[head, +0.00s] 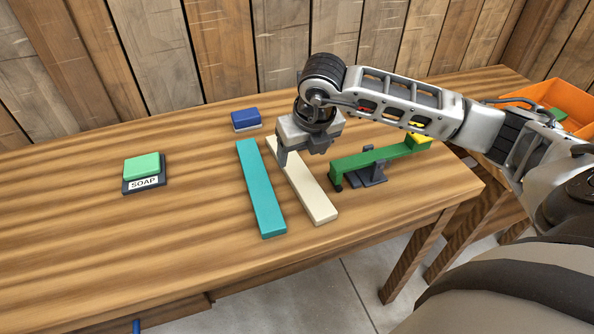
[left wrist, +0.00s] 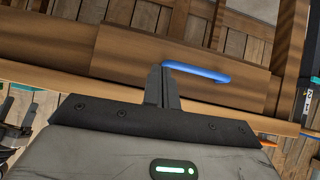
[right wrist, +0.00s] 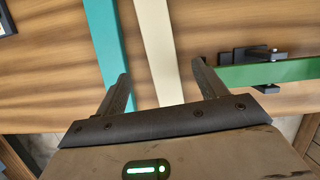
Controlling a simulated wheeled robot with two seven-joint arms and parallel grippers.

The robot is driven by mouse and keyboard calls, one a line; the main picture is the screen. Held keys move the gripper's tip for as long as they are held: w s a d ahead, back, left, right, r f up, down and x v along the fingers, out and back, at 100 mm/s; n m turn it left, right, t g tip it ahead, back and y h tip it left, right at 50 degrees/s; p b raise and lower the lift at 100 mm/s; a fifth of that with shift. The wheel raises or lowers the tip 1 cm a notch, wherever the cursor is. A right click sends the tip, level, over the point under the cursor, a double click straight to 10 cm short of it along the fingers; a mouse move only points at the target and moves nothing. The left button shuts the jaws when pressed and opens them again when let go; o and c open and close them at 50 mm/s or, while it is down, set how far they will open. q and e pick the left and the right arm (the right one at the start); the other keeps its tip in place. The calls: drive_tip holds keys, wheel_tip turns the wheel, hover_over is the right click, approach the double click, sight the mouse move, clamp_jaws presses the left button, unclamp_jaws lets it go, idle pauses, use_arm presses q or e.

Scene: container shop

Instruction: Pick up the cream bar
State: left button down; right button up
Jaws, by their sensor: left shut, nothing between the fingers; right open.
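The cream bar (head: 313,194) lies flat on the wooden table, between a teal bar (head: 262,190) on its left and a green lever (head: 372,158) on its right. My right gripper (head: 296,160) is open over the far part of the cream bar and hides some of it. In the right wrist view the cream bar (right wrist: 158,45) runs between the two spread fingers, and the left finger is close to the teal bar (right wrist: 105,45). I cannot tell the exact height. My left gripper (left wrist: 162,78) is shut and empty, in front of a wooden drawer, and out of the head view.
A blue block (head: 246,120) lies behind the bars. A green soap block sits on a dark stand marked SOAP (head: 144,182) at left. The lever stands on a dark base (head: 368,177). An orange bin (head: 560,98) is at right. A blue drawer handle (left wrist: 197,71) is near my left gripper.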

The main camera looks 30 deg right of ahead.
sight(297, 170)
drive_tip(key=shift+p+x, duration=0.55)
drive_tip(key=shift+x, duration=3.45)
drive_tip(key=shift+w+d+r, duration=0.1)
drive_tip(key=shift+w, duration=0.15)
drive_tip(key=c, duration=1.2)
